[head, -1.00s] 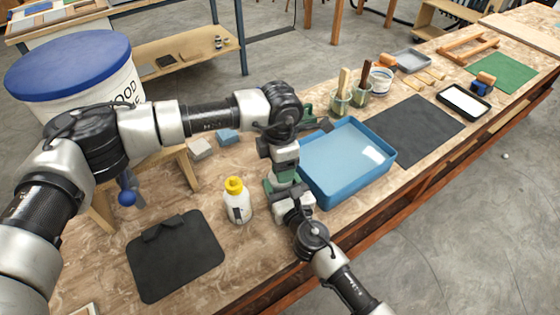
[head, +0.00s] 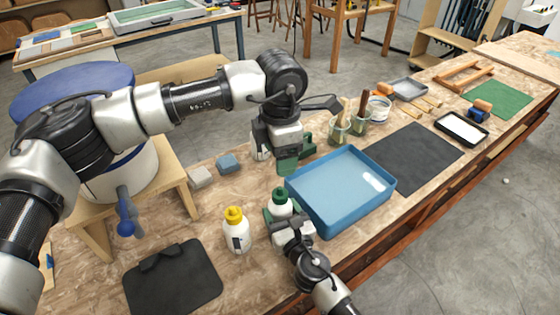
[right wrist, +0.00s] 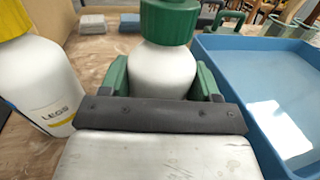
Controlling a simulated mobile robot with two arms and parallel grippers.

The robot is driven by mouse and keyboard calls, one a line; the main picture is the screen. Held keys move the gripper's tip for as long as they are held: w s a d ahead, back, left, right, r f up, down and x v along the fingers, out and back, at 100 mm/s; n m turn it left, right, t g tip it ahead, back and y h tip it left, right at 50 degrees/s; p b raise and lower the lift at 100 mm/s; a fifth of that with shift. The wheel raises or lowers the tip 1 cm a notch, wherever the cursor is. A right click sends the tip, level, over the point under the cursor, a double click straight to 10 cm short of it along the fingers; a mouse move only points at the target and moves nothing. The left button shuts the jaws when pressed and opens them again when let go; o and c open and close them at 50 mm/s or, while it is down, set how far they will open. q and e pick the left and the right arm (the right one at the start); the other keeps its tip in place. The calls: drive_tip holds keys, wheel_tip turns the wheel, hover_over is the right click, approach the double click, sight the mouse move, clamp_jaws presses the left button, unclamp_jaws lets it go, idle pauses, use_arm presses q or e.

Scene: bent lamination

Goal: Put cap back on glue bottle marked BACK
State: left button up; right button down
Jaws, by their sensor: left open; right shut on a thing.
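A white bottle (right wrist: 163,70) with a green cap (right wrist: 170,20) stands upright in my right gripper (right wrist: 163,82), which is shut on its body. In the head view the green cap (head: 281,196) sits on top of this bottle, beside the blue tray. Its label is not visible, so I cannot read BACK on it. My left gripper (head: 296,158) is open and above and behind the bottle, apart from it. A second white bottle (head: 237,238) with a yellow cap (head: 234,215) stands to the left; in the right wrist view its label (right wrist: 58,115) reads LEGS.
A blue tray (head: 345,213) lies right of the bottle. A black mat (head: 172,285) lies at the front left. Grey (head: 200,177) and blue (head: 228,163) blocks and brush jars (head: 340,130) stand behind. The wooden bench is bare around the yellow-capped bottle.

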drive_tip(key=shift+c, duration=0.8)
unclamp_jaws()
use_arm(q)
drive_tip(key=shift+f+b, duration=0.5)
drive_tip(key=shift+f, duration=0.05)
use_arm(e)
drive_tip(key=v, duration=1)
drive_tip(key=shift+s+d, duration=0.15)
drive_tip(key=shift+s, duration=0.25)
